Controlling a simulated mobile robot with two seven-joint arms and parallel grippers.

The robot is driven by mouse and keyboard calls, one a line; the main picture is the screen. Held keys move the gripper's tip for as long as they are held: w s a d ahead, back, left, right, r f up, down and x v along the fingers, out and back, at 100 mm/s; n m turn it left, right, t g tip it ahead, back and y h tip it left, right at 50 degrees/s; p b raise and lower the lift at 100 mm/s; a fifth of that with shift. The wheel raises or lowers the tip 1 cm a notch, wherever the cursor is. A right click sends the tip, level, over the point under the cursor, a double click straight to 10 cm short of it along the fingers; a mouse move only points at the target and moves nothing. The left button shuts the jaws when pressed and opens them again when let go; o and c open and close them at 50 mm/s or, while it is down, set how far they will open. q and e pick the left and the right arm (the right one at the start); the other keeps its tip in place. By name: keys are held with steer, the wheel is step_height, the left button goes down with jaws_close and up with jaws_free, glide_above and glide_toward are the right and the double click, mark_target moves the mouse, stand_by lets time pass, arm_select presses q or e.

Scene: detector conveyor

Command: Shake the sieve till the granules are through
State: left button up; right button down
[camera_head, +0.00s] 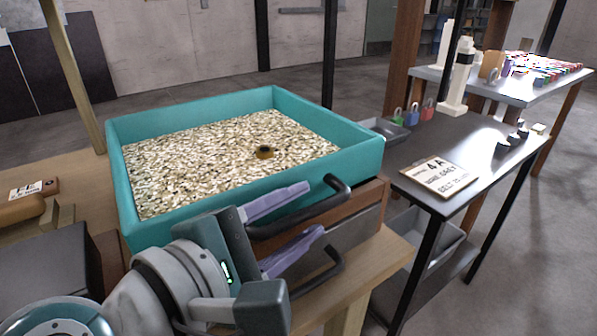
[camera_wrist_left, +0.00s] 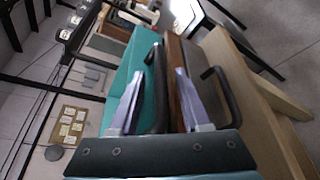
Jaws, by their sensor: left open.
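The sieve, a teal square frame (camera_head: 240,193), is filled with a layer of pale and brown granules (camera_head: 210,160). A small dark round thing (camera_head: 264,153) sits among them. A black bar handle (camera_head: 335,186) stands out at its near right side; a second black handle (camera_head: 333,258) is lower, on the wooden-and-grey box beneath. My left gripper (camera_head: 312,210) is open at this near side. In the left wrist view its purple fingers (camera_wrist_left: 160,75) lie on either side of the upper handle (camera_wrist_left: 158,110), with no grip on it. The teal wall (camera_wrist_left: 125,72) is beside the fingers.
The sieve and box stand on a wooden bench (camera_head: 370,275). A dark table (camera_head: 475,150) to the right holds a label card (camera_head: 438,175), coloured padlocks (camera_head: 412,115) and a white device (camera_head: 460,75). A grey bin (camera_head: 425,240) sits below it.

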arm_select(q)
steer(key=v, duration=1)
steer(key=shift+d, duration=0.1)
